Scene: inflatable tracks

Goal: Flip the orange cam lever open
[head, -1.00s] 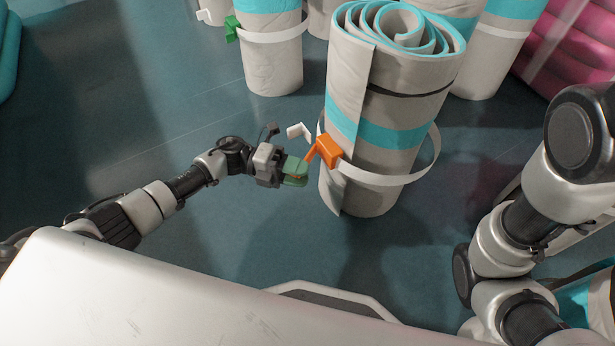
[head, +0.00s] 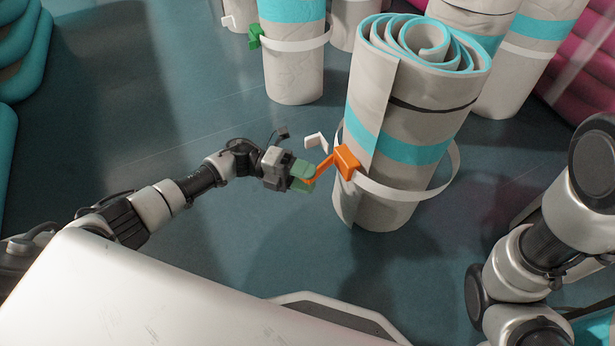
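The orange cam lever (head: 322,167) sticks out to the left from its orange buckle (head: 347,162). The buckle sits on a white strap (head: 410,193) looped around a rolled grey and teal track (head: 385,185) that stands on the floor. My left gripper (head: 303,177), with green fingertips, is at the lever's outer end. Its fingers appear closed on the lever, with orange showing between them. A white strap end (head: 316,140) sticks out just above the lever. My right arm is at the right edge, and its gripper is out of view.
Another rolled track (head: 295,75) with a green buckle (head: 254,36) stands behind to the left. More rolls stand at the back right, near pink inflatables (head: 585,60). Teal inflatables (head: 25,50) lie at the far left. The floor around my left arm is clear.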

